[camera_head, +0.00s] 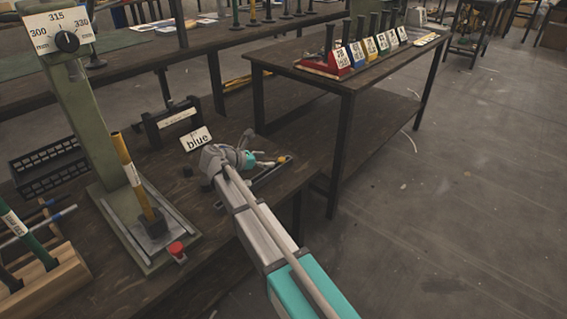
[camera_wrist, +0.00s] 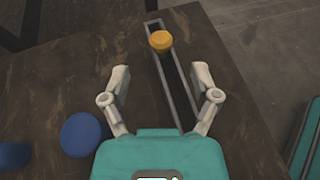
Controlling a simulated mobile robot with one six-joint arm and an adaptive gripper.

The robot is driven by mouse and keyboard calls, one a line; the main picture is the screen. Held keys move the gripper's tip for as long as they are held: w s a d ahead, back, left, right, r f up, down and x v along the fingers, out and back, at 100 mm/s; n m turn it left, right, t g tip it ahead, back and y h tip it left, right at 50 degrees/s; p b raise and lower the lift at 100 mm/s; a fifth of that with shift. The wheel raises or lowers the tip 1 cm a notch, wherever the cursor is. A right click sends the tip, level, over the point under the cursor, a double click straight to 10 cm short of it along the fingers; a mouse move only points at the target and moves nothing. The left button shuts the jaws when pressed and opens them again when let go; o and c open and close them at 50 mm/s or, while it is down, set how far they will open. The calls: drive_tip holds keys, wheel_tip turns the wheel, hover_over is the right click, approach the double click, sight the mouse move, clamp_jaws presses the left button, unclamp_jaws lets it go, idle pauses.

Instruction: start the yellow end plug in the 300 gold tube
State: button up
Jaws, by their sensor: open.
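The gold tube (camera_head: 134,178) stands upright, slightly tilted in the picture, in a dark holder on the base of the green press (camera_head: 75,110). It carries a white label, too small to read. The yellow end plug (camera_head: 283,159) sits on a narrow metal rail near the table's right edge; it also shows in the wrist view (camera_wrist: 161,41), beyond my fingertips. My gripper (camera_head: 262,160) is open and empty, its fingers (camera_wrist: 160,84) spread on either side of the rail, apart from the plug.
A dial on the press reads 300, 315 and 330. A red button (camera_head: 176,250) sits at the press base. Two blue round things (camera_wrist: 84,134) lie left of my gripper.

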sight(280, 159)
drive_tip(key=shift+b+x, duration=0.9)
drive_tip(key=shift+x, duration=1.7)
drive_tip(key=shift+r, duration=0.1)
drive_tip(key=c, duration=0.8)
